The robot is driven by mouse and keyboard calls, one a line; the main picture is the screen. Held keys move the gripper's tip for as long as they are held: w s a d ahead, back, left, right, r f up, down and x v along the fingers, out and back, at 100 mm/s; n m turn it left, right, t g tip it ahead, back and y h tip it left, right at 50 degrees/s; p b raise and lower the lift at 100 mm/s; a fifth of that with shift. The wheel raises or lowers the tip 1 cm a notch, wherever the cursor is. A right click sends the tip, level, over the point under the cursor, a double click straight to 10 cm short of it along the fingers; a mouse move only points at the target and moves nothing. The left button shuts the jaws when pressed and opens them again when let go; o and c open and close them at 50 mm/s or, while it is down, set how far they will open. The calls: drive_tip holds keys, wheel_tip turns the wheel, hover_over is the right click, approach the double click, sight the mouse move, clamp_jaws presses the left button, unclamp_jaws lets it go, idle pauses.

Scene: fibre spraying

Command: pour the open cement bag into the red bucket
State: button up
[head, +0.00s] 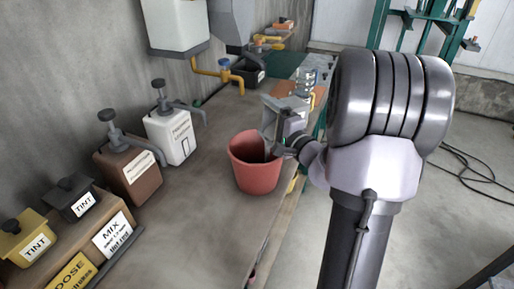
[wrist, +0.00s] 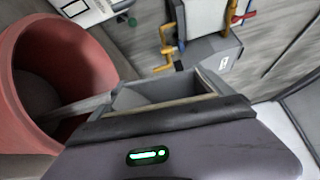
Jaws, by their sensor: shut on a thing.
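The red bucket (head: 254,170) stands upright on the bench near its right edge, and its open mouth fills the left of the wrist view (wrist: 100,70). My gripper (head: 284,128) is beside and above the bucket's right rim. It is shut on a grey, open-mouthed thing that looks like the cement bag (head: 282,103); the bag also shows just past my gripper in the wrist view (wrist: 208,86). A pale grey strip (wrist: 75,108) runs from the bag over the bucket mouth; I cannot tell whether it is falling cement. The bag's contents are hidden.
A brown pump bottle (head: 128,175) and a white pump bottle (head: 172,137) stand left of the bucket. A white dispenser (head: 175,25) hangs on the wall. The bench in front of the bucket is clear.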

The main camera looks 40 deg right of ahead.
drive_tip(key=shift+a+f+n+b, duration=0.15)
drive_tip(key=shift+f+n+b, duration=0.2)
drive_tip(key=shift+b, duration=0.55)
drive_tip(key=shift+a+r+n+b, duration=0.1)
drive_tip(key=shift+a+n+b, duration=0.2)
drive_tip(key=shift+n+b, duration=0.65)
drive_tip(key=shift+a+r+n+b, duration=0.1)
drive_tip(key=shift+a+n+b, duration=0.25)
drive_tip(key=shift+b, duration=1.1)
drive_tip(key=shift+a+n, duration=0.15)
drive_tip(key=shift+n, duration=0.3)
drive_tip(key=w+n, duration=0.2)
drive_tip(key=w, duration=0.4)
drive_tip(key=shift+a, duration=0.2)
drive_tip(key=shift+w+a+f+n, duration=0.1)
drive_tip(key=shift+a+n, duration=0.2)
drive_tip(key=shift+n, duration=0.4)
idle(0.7)
